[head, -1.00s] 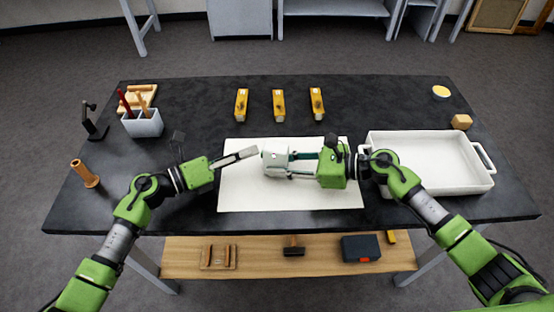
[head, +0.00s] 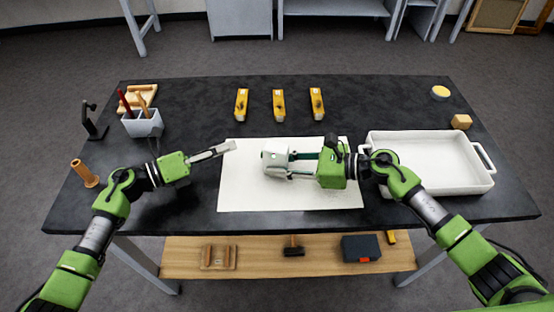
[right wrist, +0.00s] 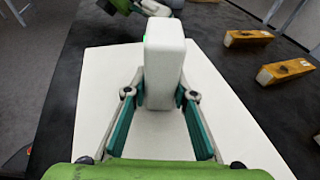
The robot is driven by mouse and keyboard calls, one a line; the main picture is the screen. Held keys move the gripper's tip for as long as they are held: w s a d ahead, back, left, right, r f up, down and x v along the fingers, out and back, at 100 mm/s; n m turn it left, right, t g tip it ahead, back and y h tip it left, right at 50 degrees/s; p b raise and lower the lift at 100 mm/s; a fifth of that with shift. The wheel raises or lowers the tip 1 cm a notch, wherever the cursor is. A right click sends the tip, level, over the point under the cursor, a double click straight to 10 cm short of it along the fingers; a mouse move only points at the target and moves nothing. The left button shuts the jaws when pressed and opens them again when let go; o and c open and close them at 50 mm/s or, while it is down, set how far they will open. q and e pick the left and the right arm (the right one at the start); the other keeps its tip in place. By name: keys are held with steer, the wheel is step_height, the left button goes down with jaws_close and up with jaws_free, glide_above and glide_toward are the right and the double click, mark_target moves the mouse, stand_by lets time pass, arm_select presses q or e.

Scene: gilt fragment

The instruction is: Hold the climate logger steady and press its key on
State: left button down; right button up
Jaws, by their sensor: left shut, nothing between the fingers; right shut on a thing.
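The climate logger (head: 272,160) is a pale, rounded box over the white mat (head: 245,198) in the middle of the table. It also shows upright in the right wrist view (right wrist: 164,65), with a green glow at its left edge. My right gripper (head: 291,161) is shut on it from the right, one finger on each side (right wrist: 159,97). A small green spot shows on the logger's left face in the head view; the key itself is too small to make out. My left gripper (head: 232,145) is shut and empty, left of the logger with a gap between them.
Three yellow-orange blocks (head: 278,104) stand in a row behind the mat. A white tray (head: 375,181) is at the right. A grey holder with tools (head: 143,127), a dark stand (head: 94,124) and a wooden peg (head: 85,175) are at the left. The front left tabletop is clear.

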arm_select(q)
steer(key=shift+w+a, duration=0.1)
steer(key=shift+a, duration=0.25)
arm_select(e)
steer(key=o, duration=0.9)
steer(key=shift+d, duration=0.15)
